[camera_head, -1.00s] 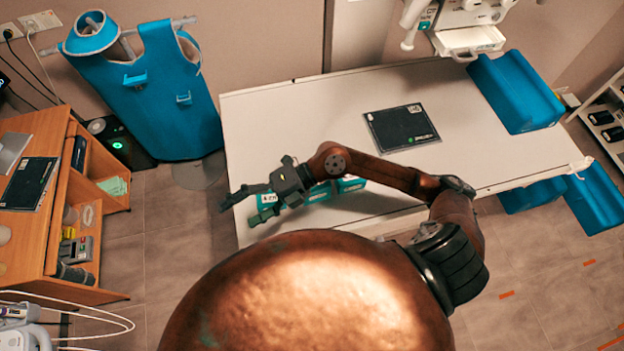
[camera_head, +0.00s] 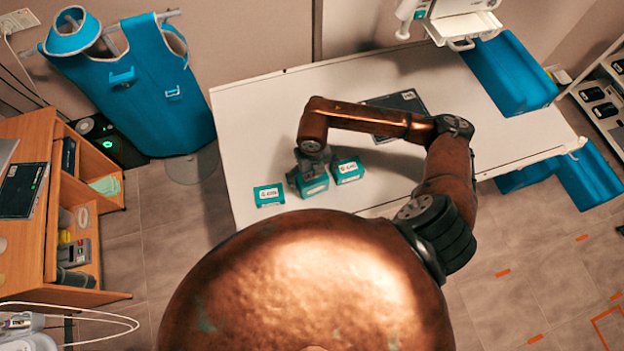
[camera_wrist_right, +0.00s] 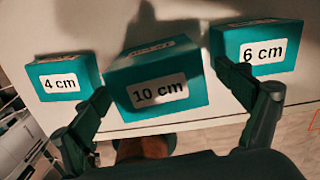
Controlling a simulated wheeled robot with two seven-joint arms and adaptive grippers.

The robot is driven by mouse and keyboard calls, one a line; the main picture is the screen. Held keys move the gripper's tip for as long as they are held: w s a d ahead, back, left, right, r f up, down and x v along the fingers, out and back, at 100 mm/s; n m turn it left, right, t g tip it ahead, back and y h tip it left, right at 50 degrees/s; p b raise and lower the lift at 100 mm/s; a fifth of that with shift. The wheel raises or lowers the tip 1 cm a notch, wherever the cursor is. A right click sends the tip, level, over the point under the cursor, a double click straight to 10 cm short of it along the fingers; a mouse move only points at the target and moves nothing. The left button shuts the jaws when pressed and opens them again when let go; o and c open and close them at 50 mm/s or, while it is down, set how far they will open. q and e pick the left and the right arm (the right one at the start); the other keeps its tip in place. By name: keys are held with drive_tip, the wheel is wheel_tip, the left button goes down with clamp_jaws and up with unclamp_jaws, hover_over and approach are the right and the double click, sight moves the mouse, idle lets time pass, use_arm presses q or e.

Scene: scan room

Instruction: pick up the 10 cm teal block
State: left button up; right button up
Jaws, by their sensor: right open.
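The teal block labelled 10 cm (camera_wrist_right: 158,86) is in the middle of the right wrist view, between the two open fingers of my right gripper (camera_wrist_right: 172,108). In the head view the 10 cm block (camera_head: 314,187) shows partly below my right gripper (camera_head: 308,172), which covers its upper part. The 4 cm block (camera_wrist_right: 62,78) lies left of it and the 6 cm block (camera_wrist_right: 258,54) right of it. They also show in the head view, the 4 cm block (camera_head: 268,195) and the 6 cm block (camera_head: 348,170). I cannot tell whether the fingers touch the 10 cm block. My left gripper is out of view.
The blocks stand near the front left of a white table (camera_head: 262,120). A dark flat panel (camera_head: 398,103) lies behind my right arm. A large blue block (camera_head: 508,72) is at the table's right. An orange-brown desk (camera_head: 35,240) stands at the left.

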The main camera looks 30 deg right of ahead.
drive_tip(key=shift+a+f, duration=0.1)
drive_tip(key=shift+f, duration=1.3)
drive_tip(key=shift+c, duration=0.4)
drive_tip(key=c, duration=1.7)
drive_tip(key=shift+r, duration=0.1)
drive_tip(key=shift+c, duration=0.5)
